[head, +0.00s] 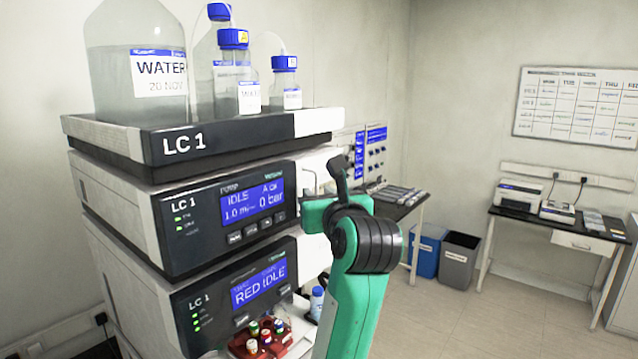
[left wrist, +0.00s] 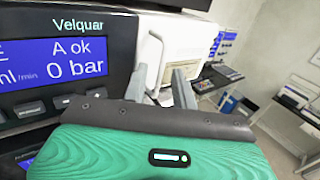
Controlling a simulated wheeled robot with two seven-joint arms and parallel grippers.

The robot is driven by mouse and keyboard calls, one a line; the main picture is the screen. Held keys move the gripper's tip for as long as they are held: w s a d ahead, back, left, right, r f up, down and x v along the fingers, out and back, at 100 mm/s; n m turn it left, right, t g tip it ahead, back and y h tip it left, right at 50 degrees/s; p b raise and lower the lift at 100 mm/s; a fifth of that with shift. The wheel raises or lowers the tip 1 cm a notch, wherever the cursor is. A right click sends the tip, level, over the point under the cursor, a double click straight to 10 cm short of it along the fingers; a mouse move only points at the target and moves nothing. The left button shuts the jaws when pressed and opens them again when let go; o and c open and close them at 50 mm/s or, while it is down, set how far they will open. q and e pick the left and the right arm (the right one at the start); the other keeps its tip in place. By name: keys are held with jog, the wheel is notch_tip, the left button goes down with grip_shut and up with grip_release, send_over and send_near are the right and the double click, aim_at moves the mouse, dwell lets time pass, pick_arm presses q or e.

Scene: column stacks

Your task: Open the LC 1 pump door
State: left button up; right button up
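The LC 1 pump module (head: 185,225) is the middle unit of the stack, with a blue display reading IDLE and 0 bar. Its pale pump door (head: 316,165) is right of the display, partly hidden by my arm; it looks closed. In the left wrist view the white door (left wrist: 200,40) has a pale upright handle (left wrist: 154,52) near its left edge. My left gripper (head: 339,170) is in front of the door. In the left wrist view its grey fingers (left wrist: 160,82) are apart, with the handle appearing between them; contact is unclear. My right gripper is not in view.
Bottles (head: 140,75) stand in the tray (head: 110,137) on top of the stack. A lower LC 1 module (head: 215,310) reads RED IDLE, with capped vials (head: 265,335) in front. Behind are a bench (head: 405,208), bins (head: 458,260) and open floor.

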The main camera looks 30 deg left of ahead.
pick_arm(q)
jog(key=shift+w+a, duration=0.2)
jog(key=shift+a, duration=0.1)
jog(key=shift+c, duration=0.5)
grip_shut()
